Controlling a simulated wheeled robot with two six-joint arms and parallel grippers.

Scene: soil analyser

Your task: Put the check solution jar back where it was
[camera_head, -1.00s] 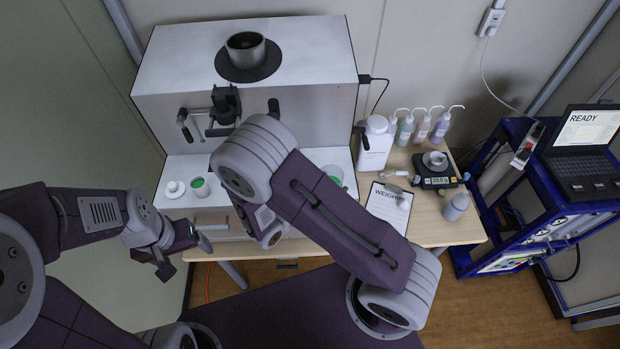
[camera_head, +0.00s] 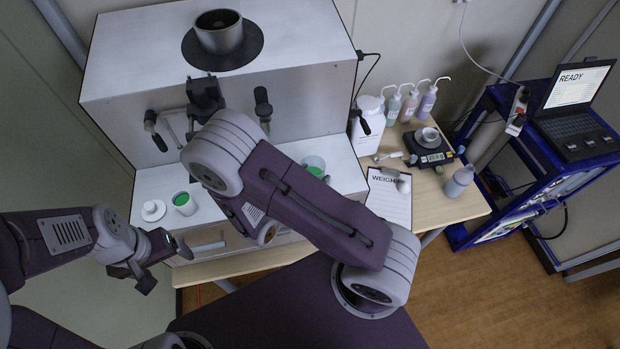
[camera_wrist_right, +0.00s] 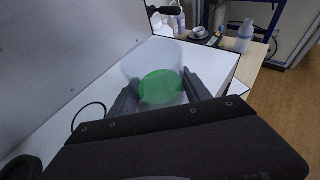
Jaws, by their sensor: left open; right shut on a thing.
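A clear jar with green contents (camera_wrist_right: 158,88) is between the fingers of my right gripper (camera_wrist_right: 168,98) in the right wrist view. It also shows in the head view (camera_head: 314,166), over the white shelf of the large grey machine, partly behind my right arm. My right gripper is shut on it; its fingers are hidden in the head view. I cannot tell whether the jar touches the shelf. I see no readable label on it. A smaller white cup with green contents (camera_head: 184,203) stands at the shelf's left. My left gripper (camera_head: 168,266) is open and empty, in front of the machine's left corner.
A small white round item on a dish (camera_head: 152,209) is beside the cup. The wooden table (camera_head: 455,207) holds a clipboard (camera_head: 391,205), a scale (camera_head: 428,150), a grey bottle (camera_head: 459,181), a white canister (camera_head: 367,128) and several wash bottles. A blue cart with a laptop stands right.

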